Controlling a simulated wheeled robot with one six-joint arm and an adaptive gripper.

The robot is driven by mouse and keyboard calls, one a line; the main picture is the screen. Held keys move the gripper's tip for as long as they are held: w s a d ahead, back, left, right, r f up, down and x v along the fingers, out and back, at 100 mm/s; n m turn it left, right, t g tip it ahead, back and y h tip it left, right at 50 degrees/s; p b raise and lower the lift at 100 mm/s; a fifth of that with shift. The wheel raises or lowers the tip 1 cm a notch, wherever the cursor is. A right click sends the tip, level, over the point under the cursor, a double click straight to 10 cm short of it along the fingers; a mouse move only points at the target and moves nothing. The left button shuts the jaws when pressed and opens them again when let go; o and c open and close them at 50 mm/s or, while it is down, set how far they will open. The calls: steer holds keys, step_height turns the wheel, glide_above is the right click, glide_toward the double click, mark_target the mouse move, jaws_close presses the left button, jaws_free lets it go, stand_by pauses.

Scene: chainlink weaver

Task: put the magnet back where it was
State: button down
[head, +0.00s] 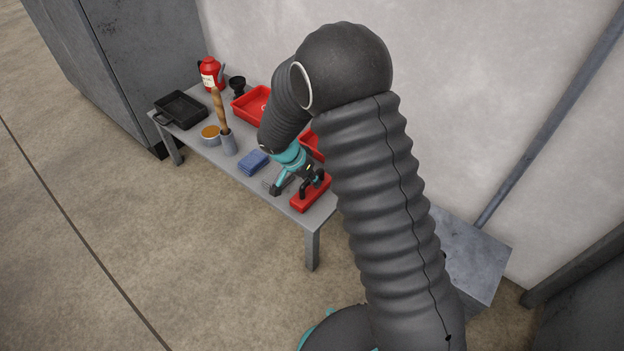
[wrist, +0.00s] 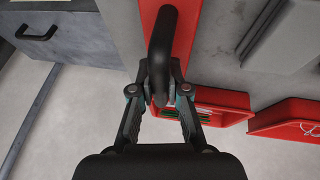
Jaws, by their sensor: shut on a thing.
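The magnet appears to be the red block (head: 311,195) with a black loop handle, at the front right end of the grey table (head: 190,144). In the wrist view the red block (wrist: 187,48) lies below the black handle (wrist: 163,42). My gripper (head: 312,182) is over the block in the head view. In the wrist view my gripper (wrist: 160,85) has its fingers closed on the handle. I cannot tell whether the block rests on the table or hangs just above it. My arm hides part of the table behind it.
A folded blue cloth (head: 253,162) lies left of my gripper. A red tray (head: 251,105) stands behind. Floor in front is clear.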

steer(key=shift+f, duration=0.1)
steer(key=c, duration=1.2)
jaws_free()
steer(key=shift+o, duration=0.2)
steer(key=shift+r, duration=0.25)
steer(key=v, duration=1.1)
steer(key=shift+a+r, duration=0.25)
steer(key=shift+r, duration=0.05)
steer(key=shift+s+d+r, duration=0.1)
steer(key=shift+s, duration=0.05)
